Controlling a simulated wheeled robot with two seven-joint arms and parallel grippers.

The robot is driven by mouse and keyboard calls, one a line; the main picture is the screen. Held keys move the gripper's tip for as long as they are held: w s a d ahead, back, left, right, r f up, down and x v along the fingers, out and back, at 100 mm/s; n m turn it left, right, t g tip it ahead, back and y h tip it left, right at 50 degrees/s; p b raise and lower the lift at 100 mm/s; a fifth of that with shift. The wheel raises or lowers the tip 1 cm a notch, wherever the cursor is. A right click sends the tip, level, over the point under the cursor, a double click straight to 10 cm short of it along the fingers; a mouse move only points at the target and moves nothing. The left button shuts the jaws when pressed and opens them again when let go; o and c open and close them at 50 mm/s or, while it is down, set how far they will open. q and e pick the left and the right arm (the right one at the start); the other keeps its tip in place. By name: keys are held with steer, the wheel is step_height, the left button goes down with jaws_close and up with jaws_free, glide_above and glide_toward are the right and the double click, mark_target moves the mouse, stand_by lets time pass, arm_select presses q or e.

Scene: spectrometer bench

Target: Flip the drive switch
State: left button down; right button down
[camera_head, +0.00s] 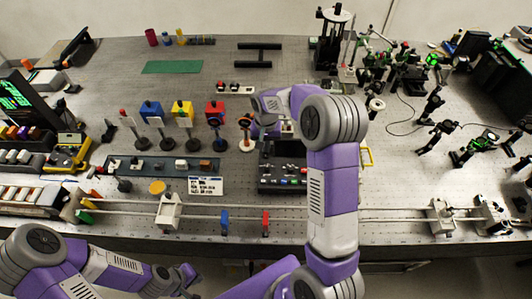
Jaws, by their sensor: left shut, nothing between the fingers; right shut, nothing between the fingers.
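A dark control box (282,185) with small coloured knobs stands near the middle of the bench; which part of it, if any, is the drive switch is too small to tell. My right arm reaches over the bench from the front. My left gripper (187,276) is low at the front, off the bench edge, shut and empty.
A rail (330,212) with carriages runs along the bench front. Blue (151,108), yellow (182,107) and red (214,107) blocks stand left of my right gripper. Optics mounts (437,105) crowd the right. A green mat (172,67) lies behind.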

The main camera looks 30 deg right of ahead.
steer(key=shift+r+p, duration=2.6)
steer(key=shift+r, duration=0.85)
